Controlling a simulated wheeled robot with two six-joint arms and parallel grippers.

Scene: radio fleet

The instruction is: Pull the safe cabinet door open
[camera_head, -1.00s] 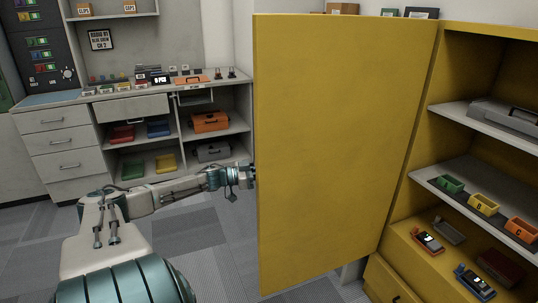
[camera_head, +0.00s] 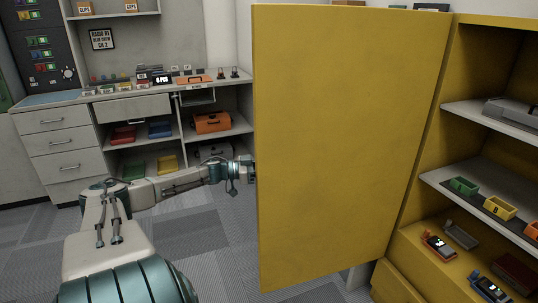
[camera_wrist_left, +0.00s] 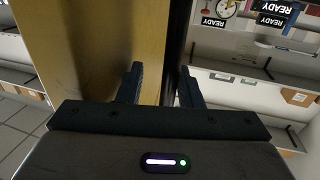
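The yellow cabinet door (camera_head: 340,150) stands swung wide open and fills the middle of the head view. The yellow safe cabinet (camera_head: 440,130) is to its right, with its shelves exposed. My left gripper (camera_head: 249,172) is at the door's left, free edge, and its fingertips are hidden behind the door in the head view. In the left wrist view the fingers of my left gripper (camera_wrist_left: 160,88) are apart, with the yellow door panel (camera_wrist_left: 90,45) and a dark strip beyond them. I see no handle between them. My right gripper is out of view.
A grey counter with drawers and open shelves (camera_head: 60,118) stands at the back left, holding an orange toolbox (camera_head: 211,122). Cabinet shelves hold a grey case (camera_head: 515,115), small coloured bins (camera_head: 497,207) and radios (camera_head: 440,245). Tiled floor (camera_head: 205,228) left of the door is clear.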

